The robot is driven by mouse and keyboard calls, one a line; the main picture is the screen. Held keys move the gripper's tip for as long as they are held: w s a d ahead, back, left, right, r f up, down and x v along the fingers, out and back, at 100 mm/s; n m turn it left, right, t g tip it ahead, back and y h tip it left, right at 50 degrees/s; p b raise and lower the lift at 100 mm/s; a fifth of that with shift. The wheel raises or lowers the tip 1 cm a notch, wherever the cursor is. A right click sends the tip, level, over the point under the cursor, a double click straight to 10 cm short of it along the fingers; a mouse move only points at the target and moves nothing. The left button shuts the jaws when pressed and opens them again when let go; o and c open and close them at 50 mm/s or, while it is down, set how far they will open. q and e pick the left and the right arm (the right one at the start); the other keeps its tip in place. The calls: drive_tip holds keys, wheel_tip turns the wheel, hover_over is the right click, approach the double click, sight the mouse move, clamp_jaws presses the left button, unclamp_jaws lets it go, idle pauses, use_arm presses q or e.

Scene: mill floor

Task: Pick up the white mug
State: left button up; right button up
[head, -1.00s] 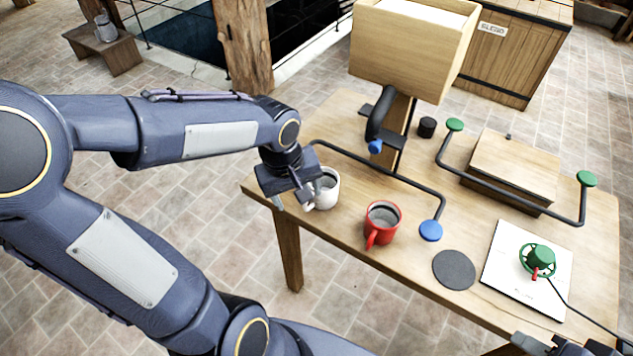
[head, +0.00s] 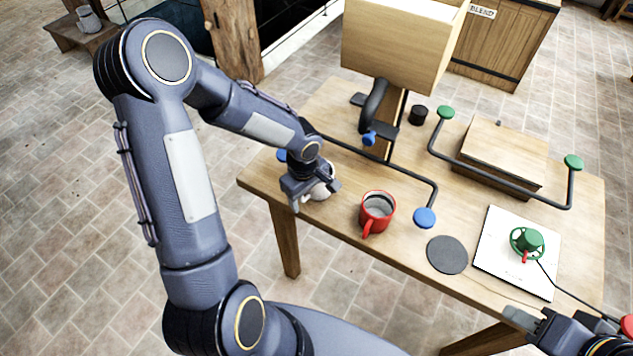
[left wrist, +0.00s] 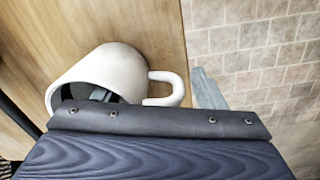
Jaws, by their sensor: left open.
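The white mug (head: 323,189) stands at the table's left end, largely hidden by my left gripper (head: 313,197) in the head view. In the left wrist view the mug (left wrist: 115,68) shows its open mouth, with its handle (left wrist: 172,88) on the right. My left gripper is open over it. One grey finger shows within the mug's mouth and the other lies outside, beyond the handle. I cannot tell whether either touches the mug. My right gripper (head: 524,322) is partly in view at the lower right, away from the mug; its opening is unclear.
A red mug (head: 377,211) stands right of the white one, near a dark round mat (head: 447,255). A black pipe with a blue knob (head: 424,218) runs behind them. A wooden hopper (head: 400,45) rises at the back. A white board (head: 495,265) bears a green valve (head: 527,243).

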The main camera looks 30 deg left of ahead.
use_arm(q)
drive_tip(key=shift+f, duration=0.25)
drive_tip(key=c, duration=1.3)
drive_tip(key=shift+r, duration=0.15)
